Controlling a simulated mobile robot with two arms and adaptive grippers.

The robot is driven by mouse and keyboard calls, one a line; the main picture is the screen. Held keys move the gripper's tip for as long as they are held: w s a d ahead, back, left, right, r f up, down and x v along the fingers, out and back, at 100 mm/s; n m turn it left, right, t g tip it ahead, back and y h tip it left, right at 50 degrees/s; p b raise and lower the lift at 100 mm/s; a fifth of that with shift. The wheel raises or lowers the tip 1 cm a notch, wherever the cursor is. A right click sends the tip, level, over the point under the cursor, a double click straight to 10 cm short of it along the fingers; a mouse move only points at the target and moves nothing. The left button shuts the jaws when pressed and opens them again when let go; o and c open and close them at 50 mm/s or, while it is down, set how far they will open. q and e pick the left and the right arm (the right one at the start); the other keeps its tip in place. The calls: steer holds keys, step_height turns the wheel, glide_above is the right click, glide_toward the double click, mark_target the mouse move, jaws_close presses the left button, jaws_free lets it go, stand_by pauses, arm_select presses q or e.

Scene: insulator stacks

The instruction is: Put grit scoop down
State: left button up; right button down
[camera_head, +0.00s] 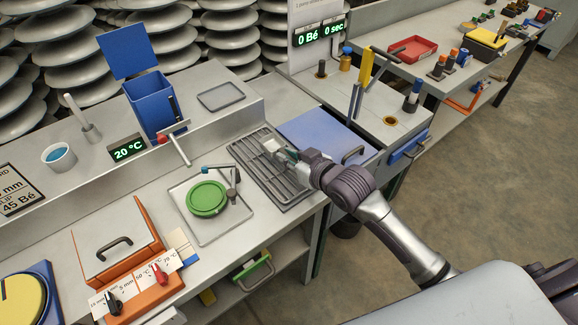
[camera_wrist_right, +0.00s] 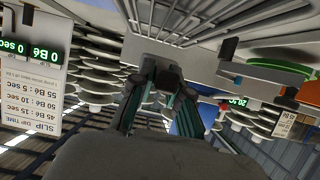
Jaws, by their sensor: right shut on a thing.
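My right gripper (camera_head: 288,154) reaches in from the lower right in the head view and is shut on the grit scoop. The scoop (camera_head: 271,146) is a small pale grey piece at the fingertips, over the far part of a slatted metal rack (camera_head: 262,178). I cannot tell whether it touches the rack. In the right wrist view, the two dark green fingers (camera_wrist_right: 162,90) close in on a dark piece below a broad grey surface; the scoop's outline is unclear there. My left gripper is not in view.
A blue panel (camera_head: 318,132) lies just right of the rack. A tray (camera_head: 231,226) with a green disc (camera_head: 206,198) lies to its left. A blue bin (camera_head: 151,101) with a raised lid stands behind on the raised shelf. An orange box (camera_head: 118,241) is at the front left.

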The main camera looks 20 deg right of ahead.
mark_target(290, 175)
steer(key=shift+f, duration=2)
steer(key=c, duration=1.1)
jaws_free()
steer(key=shift+f, duration=0.1)
steer(key=shift+c, duration=0.2)
steer(key=shift+s, duration=0.1)
steer(key=v, duration=1.2)
steer(key=shift+r, duration=0.2)
